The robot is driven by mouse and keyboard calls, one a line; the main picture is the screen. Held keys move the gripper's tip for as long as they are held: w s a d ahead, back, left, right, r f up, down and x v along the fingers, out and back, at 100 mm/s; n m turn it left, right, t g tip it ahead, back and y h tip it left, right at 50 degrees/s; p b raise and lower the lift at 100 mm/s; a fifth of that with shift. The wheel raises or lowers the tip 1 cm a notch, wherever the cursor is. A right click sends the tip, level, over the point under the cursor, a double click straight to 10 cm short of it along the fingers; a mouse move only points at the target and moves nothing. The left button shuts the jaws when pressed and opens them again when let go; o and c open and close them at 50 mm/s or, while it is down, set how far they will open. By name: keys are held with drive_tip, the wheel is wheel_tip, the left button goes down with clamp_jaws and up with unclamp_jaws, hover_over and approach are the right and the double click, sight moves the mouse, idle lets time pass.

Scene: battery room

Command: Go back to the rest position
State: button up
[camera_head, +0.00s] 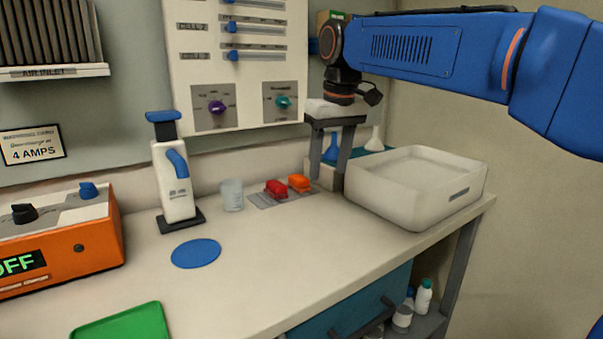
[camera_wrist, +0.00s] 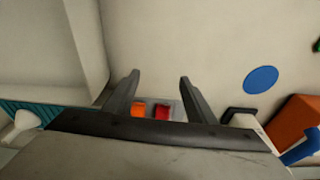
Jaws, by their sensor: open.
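My gripper (camera_head: 338,148) hangs from my blue arm at the back right of the bench, above the bench top, with its fingers pointing down. In the wrist view my gripper (camera_wrist: 158,82) has its two dark fingers spread apart, with nothing between them.
A white tray (camera_head: 455,197) stands close right of my gripper. A control panel (camera_head: 190,70) is on the wall. The bench's middle is clear.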

drive_tip(key=s+d+f+m, duration=0.2)
drive_tip(key=s+d+f, duration=0.3)
drive_tip(key=s+d, duration=0.3)
drive_tip(key=s+d+f+m+t, duration=0.1)
drive_tip(key=s+d+f+m, duration=0.1)
drive_tip(key=s+d+f, duration=0.5)
drive_tip(key=s+d+f+m+t+h, duration=0.1)
drive_tip(key=s+d+f+m+t, duration=0.1)
drive_tip(key=s+d+f, duration=0.5)
drive_tip(key=s+f, duration=0.5)
drive_tip(key=f, duration=0.2)
drive_tip(key=shift+s+d, duration=0.15)
drive_tip(key=shift+d, duration=0.2)
